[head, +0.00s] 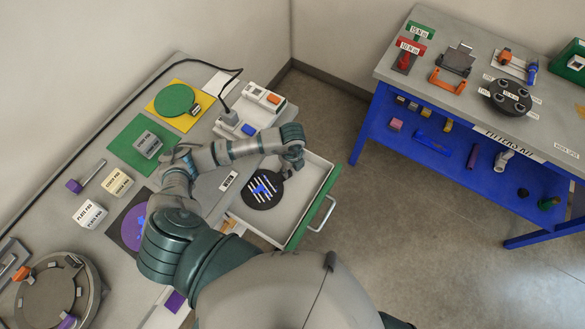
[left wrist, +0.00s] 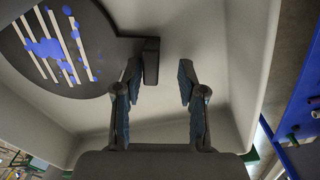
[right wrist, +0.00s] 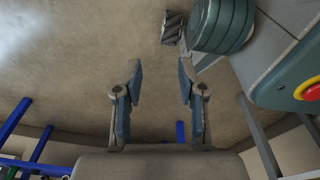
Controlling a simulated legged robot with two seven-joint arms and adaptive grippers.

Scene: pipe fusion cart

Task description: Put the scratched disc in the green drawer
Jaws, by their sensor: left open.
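The scratched disc (head: 262,190) is dark, with pale stripes and blue blotches. It lies inside the pulled-out drawer with the green front (head: 313,205). The left wrist view shows the disc (left wrist: 60,45) at upper left, partly cut off, with a dark block-like tab (left wrist: 151,61) at its edge. My left gripper (head: 290,168) is over the drawer, beside the disc; its fingers (left wrist: 157,85) are apart and empty, the left one close to the tab. I cannot tell whether they touch. My right gripper (right wrist: 155,85) is open and empty above the floor.
The left bench (head: 95,150) carries colored pads, labeled blocks and a round fixture (head: 60,295). A switch box (head: 250,108) stands near the drawer. A blue-framed table (head: 450,95) with tools stands at right. Open floor (head: 400,230) lies between.

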